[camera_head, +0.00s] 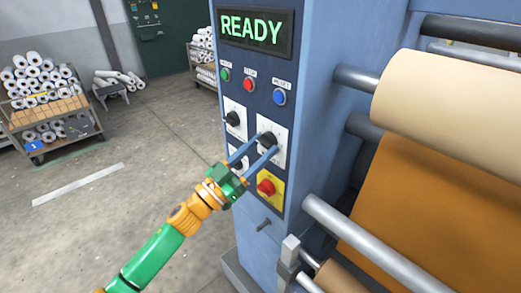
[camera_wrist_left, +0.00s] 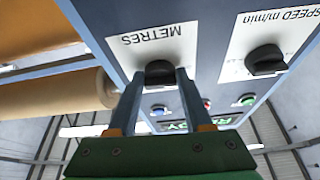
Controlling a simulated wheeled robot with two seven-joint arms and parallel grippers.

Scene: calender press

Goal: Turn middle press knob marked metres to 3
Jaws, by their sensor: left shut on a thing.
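The metres knob (camera_head: 267,138) is a black knob on a white plate on the blue press panel. In the left wrist view the knob (camera_wrist_left: 159,70) sits by the upside-down word METRES. My left gripper (camera_head: 267,146) reaches it from the lower left, with its two blue-grey fingers on either side. In the left wrist view the gripper (camera_wrist_left: 162,74) is shut on the knob. The scale marks and the pointer are too small or hidden to read. My right gripper is not in view.
The speed knob (camera_head: 233,118) is up and left of the metres knob. Another plate (camera_head: 238,157) is partly hidden behind my gripper. A red knob on yellow (camera_head: 266,187) is just below. Green, red and blue buttons and a READY display (camera_head: 252,32) are above. Rollers (camera_head: 455,100) stand right.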

